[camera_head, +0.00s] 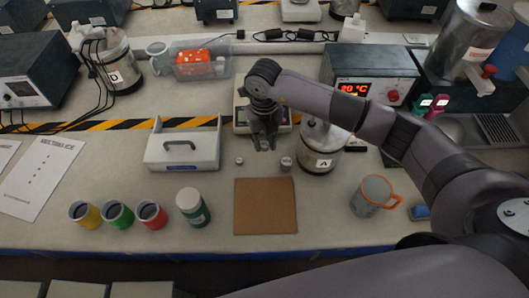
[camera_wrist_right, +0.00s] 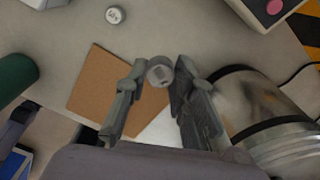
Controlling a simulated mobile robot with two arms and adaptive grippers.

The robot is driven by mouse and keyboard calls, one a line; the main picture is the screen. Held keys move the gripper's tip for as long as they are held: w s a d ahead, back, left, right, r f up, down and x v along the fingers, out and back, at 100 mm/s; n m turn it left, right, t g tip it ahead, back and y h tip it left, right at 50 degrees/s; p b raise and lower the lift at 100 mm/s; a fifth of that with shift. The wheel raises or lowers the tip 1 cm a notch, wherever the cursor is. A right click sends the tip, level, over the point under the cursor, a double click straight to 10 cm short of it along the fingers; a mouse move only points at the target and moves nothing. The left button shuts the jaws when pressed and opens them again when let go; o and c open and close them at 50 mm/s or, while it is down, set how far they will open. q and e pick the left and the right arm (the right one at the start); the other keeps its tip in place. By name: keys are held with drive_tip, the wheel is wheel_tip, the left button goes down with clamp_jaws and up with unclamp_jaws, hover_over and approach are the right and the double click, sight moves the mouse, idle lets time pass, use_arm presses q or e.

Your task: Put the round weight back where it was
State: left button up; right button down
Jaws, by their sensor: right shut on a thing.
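My right gripper (camera_head: 264,147) is above the table, at the far side of the brown mat (camera_head: 265,207) and left of the jar marked A. In the right wrist view, a small round grey metal weight (camera_wrist_right: 159,72) is between the fingertips (camera_wrist_right: 158,80), and the jaws are shut on it. In the head view the fingers make the grip too small to make out. A small weight (camera_head: 239,160) stands beyond the mat's far left corner, and another (camera_head: 286,163) is by its far right corner. My left gripper is not in view.
The metal jar marked A (camera_head: 318,148) stands close to the right of the gripper. A scale (camera_head: 240,120) is behind it, a white tray (camera_head: 183,150) to its left. A green bottle (camera_head: 192,207), several coloured cups and an orange-handled mug (camera_head: 372,196) stand nearer the front.

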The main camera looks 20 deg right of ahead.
sight(264, 162)
wheel_tip(264, 162, down, 7)
drive_tip(key=shift+r+p, duration=0.15)
drive_tip(key=shift+p, duration=0.35)
drive_tip(key=shift+f, duration=0.45)
drive_tip(key=shift+f, duration=0.1)
drive_tip(key=c, duration=1.4)
unclamp_jaws()
drive_tip(key=shift+o, duration=0.2)
